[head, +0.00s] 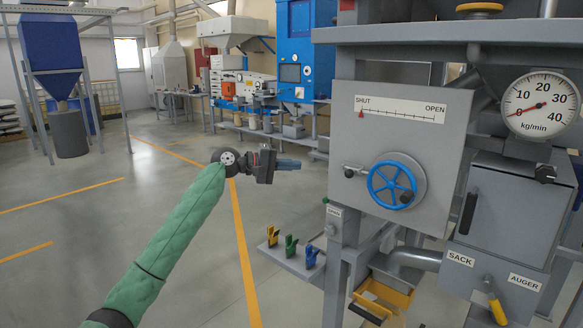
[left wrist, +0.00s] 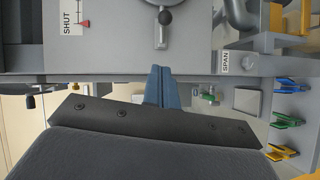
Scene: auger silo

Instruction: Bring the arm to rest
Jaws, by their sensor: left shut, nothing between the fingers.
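My left arm in its green sleeve reaches in from the left in the head view. Its gripper (head: 289,165) is shut and empty, held in free air to the left of the grey machine panel (head: 345,130). In the left wrist view the blue fingers (left wrist: 162,88) are together, in front of the lower part of the panel. The blue handwheel (head: 392,185) on the panel is apart from the gripper. The pointer on the scale from SHUT to OPEN (head: 400,108) is at SHUT. My right gripper is in neither view.
A small shelf (head: 292,262) with yellow, green and blue clips juts out below the gripper. A dial (head: 541,104) reads about zero. A yellow-handled lever (head: 495,303) is by the SACK and AUGER labels. The floor (head: 130,190) on the left is clear.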

